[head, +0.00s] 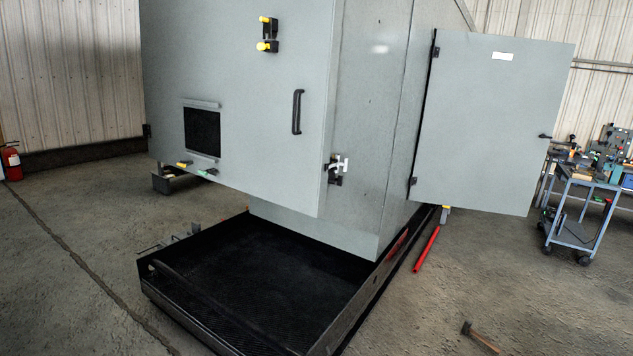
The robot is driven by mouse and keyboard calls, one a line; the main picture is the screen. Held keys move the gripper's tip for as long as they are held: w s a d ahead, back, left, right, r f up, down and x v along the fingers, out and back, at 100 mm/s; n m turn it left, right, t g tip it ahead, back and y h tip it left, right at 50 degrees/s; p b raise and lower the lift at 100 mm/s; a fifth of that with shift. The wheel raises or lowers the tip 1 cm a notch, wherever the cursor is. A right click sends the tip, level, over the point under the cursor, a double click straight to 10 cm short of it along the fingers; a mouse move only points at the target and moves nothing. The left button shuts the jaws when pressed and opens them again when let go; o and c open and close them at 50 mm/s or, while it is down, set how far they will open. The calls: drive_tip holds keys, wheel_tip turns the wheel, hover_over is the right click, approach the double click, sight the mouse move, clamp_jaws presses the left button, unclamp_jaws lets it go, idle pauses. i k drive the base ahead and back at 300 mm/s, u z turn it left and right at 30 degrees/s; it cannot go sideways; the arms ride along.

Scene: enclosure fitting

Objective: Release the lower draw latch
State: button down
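A draw latch (338,164) with a pale metal lever and dark mounting parts sits low on the right edge of the grey enclosure's front door (245,110). It spans the corner between the door and the side wall (372,120). It is small here, and I cannot tell whether its hook is engaged. No second draw latch shows on this edge; the upper part of the door runs out of the picture. My gripper is not in view.
A black handle (297,111) and a yellow-and-black fitting (268,34) are on the door. A side door (490,120) stands open at right. A black low-walled tray (345,325) lies below. A red bar (427,249), hammer (480,337) and cart (588,180) are at right.

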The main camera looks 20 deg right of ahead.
sight(344, 164)
drive_tip(key=u, duration=0.05)
drive_tip(key=i, duration=1.5)
drive_tip(key=z, duration=1.95)
drive_tip(key=i, duration=2.3)
drive_tip(key=u, duration=1.45)
